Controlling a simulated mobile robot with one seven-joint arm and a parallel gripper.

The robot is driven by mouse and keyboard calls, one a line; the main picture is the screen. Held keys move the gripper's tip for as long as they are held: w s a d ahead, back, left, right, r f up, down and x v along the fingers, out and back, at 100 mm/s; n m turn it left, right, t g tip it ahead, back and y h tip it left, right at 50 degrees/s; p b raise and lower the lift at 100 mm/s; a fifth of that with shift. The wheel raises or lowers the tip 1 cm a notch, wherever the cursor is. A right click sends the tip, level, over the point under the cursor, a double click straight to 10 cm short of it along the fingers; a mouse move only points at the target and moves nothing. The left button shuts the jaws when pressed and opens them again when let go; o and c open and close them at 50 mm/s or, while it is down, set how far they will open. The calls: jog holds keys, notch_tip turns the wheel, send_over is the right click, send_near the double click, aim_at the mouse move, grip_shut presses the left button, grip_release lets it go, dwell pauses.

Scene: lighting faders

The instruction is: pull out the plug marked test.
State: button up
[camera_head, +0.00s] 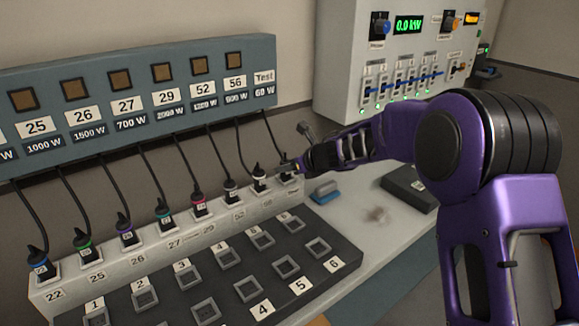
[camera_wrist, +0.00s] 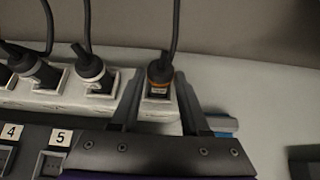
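The test plug (camera_wrist: 160,73) is black with an orange band. It sits in the last socket at the right end of the white socket strip (camera_head: 121,267), with its cable rising from its top. The panel label "Test 60 W" (camera_head: 264,83) is above that end. My gripper (camera_wrist: 160,76) has one finger on each side of this plug, with narrow gaps seeming to show between fingers and plug, so it looks open. In the head view my gripper (camera_head: 290,166) partly hides the plug.
A neighbouring plug (camera_head: 259,178) stands close to the left, with several more along the strip. A dark board of numbered sockets (camera_head: 222,284) lies in front. A blue object (camera_head: 324,192) and a dark box (camera_head: 408,188) lie to the right, with bare table between.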

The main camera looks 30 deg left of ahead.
grip_shut()
jog(key=shift+r+p, duration=0.3)
jog(key=shift+r, duration=0.1)
jog(key=shift+r+p, duration=1.95)
jog(key=shift+r, duration=0.15)
